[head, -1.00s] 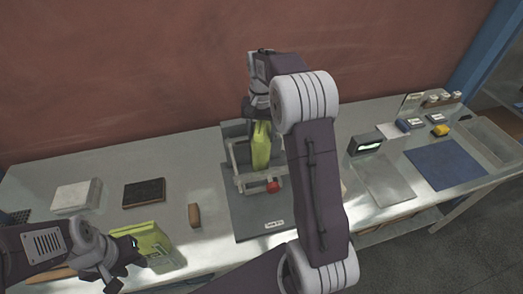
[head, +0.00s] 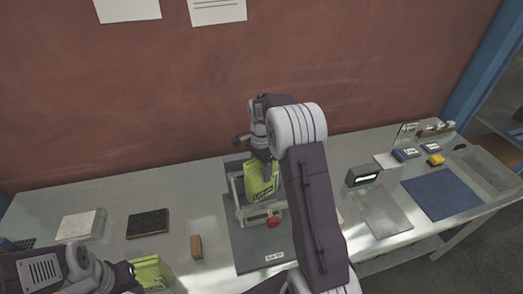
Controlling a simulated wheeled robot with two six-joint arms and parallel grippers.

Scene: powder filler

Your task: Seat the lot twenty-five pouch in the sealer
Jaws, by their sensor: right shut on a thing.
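The sealer (head: 243,215) is a grey frame with a red knob, standing on a dark labelled base plate near the middle of the bench. A yellow-green pouch (head: 262,182) hangs upright within its frame, its printed face partly showing. I cannot read its lot number or tell whether its lower edge touches the sealer. My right gripper (head: 267,157) is shut on the pouch's top, and my arm hides part of the sealer's right side. Another yellow-green pouch (head: 152,270) lies at the front left. My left gripper (head: 131,272) is beside it; its jaws are unclear.
A white block (head: 81,225), a black pad (head: 148,223) and a small brown block (head: 196,246) lie left of the sealer. A dark display unit (head: 364,176), a grey plate (head: 384,215) and a blue mat (head: 442,193) are to the right. A grey tray (head: 482,172) stands at the far right.

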